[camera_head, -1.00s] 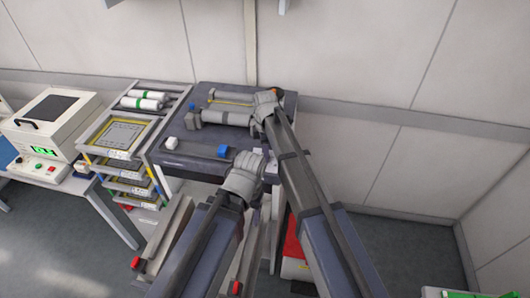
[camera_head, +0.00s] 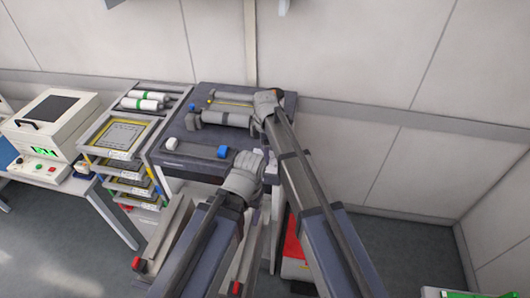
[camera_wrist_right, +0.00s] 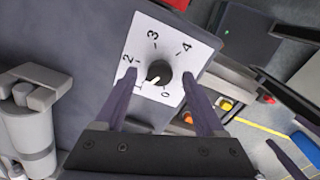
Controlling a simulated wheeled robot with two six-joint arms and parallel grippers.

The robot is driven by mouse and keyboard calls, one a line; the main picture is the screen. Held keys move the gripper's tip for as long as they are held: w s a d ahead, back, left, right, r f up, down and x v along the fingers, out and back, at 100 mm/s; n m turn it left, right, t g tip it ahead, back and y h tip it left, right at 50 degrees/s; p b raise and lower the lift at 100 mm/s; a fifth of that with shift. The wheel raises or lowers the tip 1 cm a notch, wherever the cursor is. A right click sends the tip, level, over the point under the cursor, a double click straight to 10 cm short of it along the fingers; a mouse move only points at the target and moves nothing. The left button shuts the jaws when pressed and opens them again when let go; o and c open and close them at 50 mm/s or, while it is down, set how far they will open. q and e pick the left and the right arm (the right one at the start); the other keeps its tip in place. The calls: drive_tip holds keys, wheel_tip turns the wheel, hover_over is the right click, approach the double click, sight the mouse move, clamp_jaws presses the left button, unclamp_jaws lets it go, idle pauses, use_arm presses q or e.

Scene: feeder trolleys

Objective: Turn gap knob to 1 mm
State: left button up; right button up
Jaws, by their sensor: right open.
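The gap knob (camera_wrist_right: 158,72) is black and round with a white pointer, on a white dial plate (camera_wrist_right: 172,35) marked 0 to 4. The pointer aims to the lower left, between the 0 and the 1. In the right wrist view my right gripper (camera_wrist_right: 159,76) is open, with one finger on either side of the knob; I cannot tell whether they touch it. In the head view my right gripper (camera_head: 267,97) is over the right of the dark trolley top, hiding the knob. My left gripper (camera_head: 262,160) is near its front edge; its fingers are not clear.
The wall is close behind.

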wheel_tip(320, 180, up, 7)
drive_tip(key=p, duration=0.7)
drive_tip(key=shift+r, duration=0.2)
use_arm(q)
wheel_tip(320, 180, up, 7)
drive_tip(key=shift+r, duration=0.2)
use_arm(e)
drive_tip(key=s+d+m, duration=1.7)
drive_tip(key=s+m, duration=0.2)
drive_tip(key=s, duration=0.2)
use_arm(q)
wheel_tip(320, 180, down, 18)
drive_tip(key=b, duration=1.8)
use_arm(e)
drive_tip(key=s+a+f+n, duration=0.1)
drive_tip(key=s+a+f, duration=0.1)
drive_tip(key=a+f, duration=0.3)
drive_tip(key=s+a+f+n+h, duration=0.1)
drive_tip(key=a+f, duration=0.4)
drive_tip(key=f, duration=0.8)
drive_tip(key=shift+s+a+n, duration=0.35)
drive_tip(key=shift+s+n, duration=0.25)
drive_tip(key=shift+s, duration=0.3)
drive_tip(key=shift+c, duration=0.2)
